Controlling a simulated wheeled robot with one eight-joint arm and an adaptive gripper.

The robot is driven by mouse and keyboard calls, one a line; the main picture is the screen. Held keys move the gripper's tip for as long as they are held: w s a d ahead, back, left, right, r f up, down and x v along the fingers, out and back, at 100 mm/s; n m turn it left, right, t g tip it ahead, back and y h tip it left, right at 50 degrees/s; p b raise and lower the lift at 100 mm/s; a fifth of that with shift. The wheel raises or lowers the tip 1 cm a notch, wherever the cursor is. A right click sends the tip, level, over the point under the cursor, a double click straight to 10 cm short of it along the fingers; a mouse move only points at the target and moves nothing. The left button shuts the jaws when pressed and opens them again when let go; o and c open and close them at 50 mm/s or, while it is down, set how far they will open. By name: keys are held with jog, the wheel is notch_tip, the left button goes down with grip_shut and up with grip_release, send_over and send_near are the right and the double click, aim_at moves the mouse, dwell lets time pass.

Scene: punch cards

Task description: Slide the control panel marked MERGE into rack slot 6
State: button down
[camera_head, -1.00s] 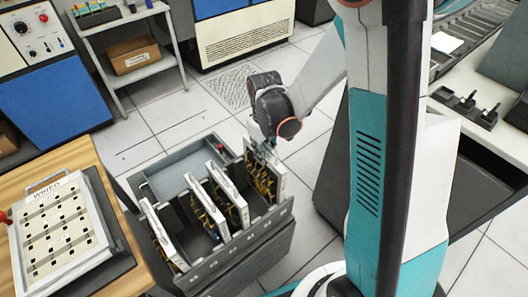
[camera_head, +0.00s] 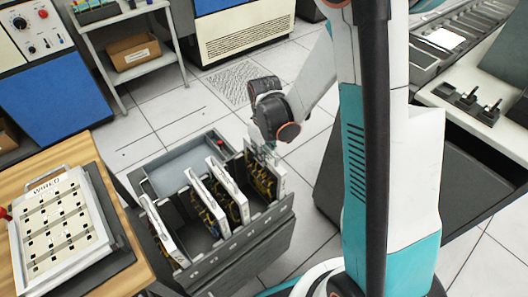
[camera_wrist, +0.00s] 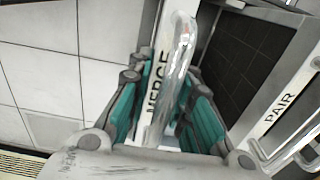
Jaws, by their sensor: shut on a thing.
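The MERGE panel (camera_wrist: 158,78) stands upright under my gripper in the wrist view, with its clear handle between the teal fingers. My gripper (camera_wrist: 170,125) is shut on this handle. In the head view my gripper (camera_head: 268,156) is at the top of the rightmost panel (camera_head: 264,180), over the right end of the dark rack (camera_head: 240,250). The panel's lower part is behind the rack's front wall, so I cannot tell how deep it sits. Slot numbers are too small to read.
Several other wired panels stand in the rack, left of mine; the PAIR panel (camera_wrist: 280,108) is beside it in the wrist view. A WIRED panel (camera_head: 62,228) lies on the wooden table (camera_head: 75,158). An empty grey tray (camera_head: 185,165) is behind the rack.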

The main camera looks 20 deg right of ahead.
jog(key=c, duration=1.4)
grip_release()
jog(key=shift+o, duration=0.2)
notch_tip(320, 180, up, 12)
jog(key=shift+r, duration=0.1)
